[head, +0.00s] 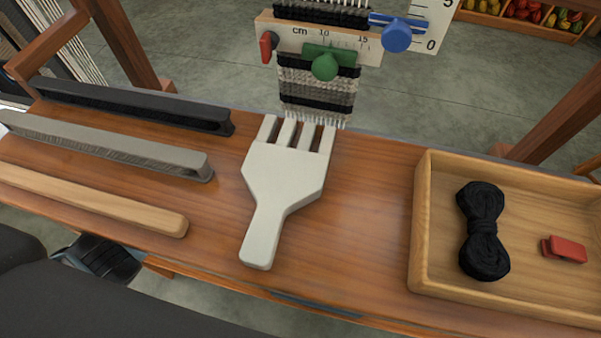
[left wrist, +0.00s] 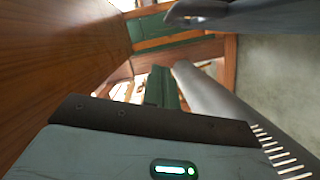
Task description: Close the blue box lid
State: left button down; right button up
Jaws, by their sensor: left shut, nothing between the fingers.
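No blue box or lid shows in either view. The only blue thing is a blue slider knob (head: 397,36) on the upright scale behind the bench. In the head view dark grey parts of my own arm fill the lower left corner. My right gripper is in neither view.
The wooden bench (head: 365,210) carries a pale comb (head: 283,180), several long bars at left, and an open tray (head: 422,225) with a black skein (head: 483,232) and a red clip (head: 565,250). A woven strip (head: 318,90) hangs behind. Wooden posts rise at both sides.

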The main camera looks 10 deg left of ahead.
pick_arm(q)
jog(key=s, duration=0.1)
jog(key=s+d+f+p, duration=0.1)
jog(key=s, duration=0.1)
jog(key=shift+s+d+f+p, duration=0.25)
jog(key=shift+s+f+p, duration=0.1)
jog(key=shift+p, duration=0.05)
jog(key=shift+s+f, duration=0.1)
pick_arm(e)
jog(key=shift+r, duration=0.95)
